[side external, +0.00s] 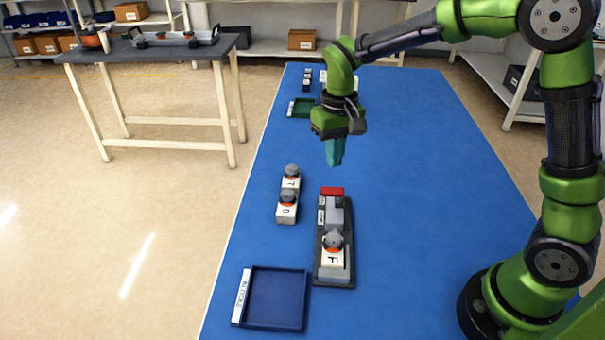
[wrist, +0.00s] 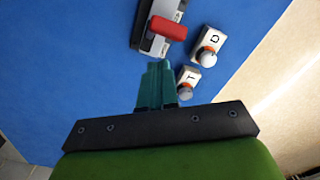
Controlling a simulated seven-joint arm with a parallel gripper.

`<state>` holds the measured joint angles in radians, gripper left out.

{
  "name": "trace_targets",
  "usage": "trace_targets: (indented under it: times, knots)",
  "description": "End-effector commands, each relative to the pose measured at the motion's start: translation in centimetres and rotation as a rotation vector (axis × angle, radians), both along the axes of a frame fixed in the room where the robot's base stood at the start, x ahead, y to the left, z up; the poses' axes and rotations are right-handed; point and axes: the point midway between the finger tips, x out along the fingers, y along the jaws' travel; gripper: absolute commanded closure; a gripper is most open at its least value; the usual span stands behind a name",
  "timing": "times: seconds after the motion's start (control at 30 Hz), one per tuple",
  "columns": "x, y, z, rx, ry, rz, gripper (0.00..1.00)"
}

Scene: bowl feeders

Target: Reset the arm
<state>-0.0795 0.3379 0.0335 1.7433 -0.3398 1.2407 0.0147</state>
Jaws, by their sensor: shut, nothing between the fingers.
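My gripper (side external: 335,152) hangs above the blue table (side external: 420,200), fingers pointing down, shut and empty. It is beyond the dark fixture and well clear of the table top. In the wrist view the teal fingers (wrist: 157,75) are together, with the fixture's red handle (wrist: 168,28) ahead of them. The dark fixture (side external: 318,272) carries a grey block with the red handle (side external: 331,191) at its far end. A white block marked F (side external: 334,260) with a grey knob sits at its near end.
Two white knobbed blocks, marked T (side external: 290,184) and D (side external: 286,211), stand left of the fixture. An empty blue tray (side external: 276,300) lies at the front left. A green tray (side external: 301,108) and small items are at the back. The table's right side is clear.

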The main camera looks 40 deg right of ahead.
Motion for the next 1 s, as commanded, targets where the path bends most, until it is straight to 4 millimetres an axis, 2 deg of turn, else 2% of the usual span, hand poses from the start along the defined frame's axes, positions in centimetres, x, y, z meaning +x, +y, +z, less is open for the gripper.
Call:
trace_targets:
  times: [0.17, 0.4, 0.6, 0.8, 1.0]
  knots:
    - [-3.9, -0.1, 2.5, 0.052, -0.096, -0.010, 1.00]
    - [-10.5, -0.7, 6.5, 0.126, -0.304, -0.051, 1.00]
    - [-15.2, -1.1, 8.2, 0.174, -0.474, -0.087, 1.00]
    - [-17.4, -1.3, 9.4, 0.195, -0.580, -0.105, 1.00]
    - [-17.6, -1.4, 10.3, 0.196, -0.614, -0.107, 1.00]
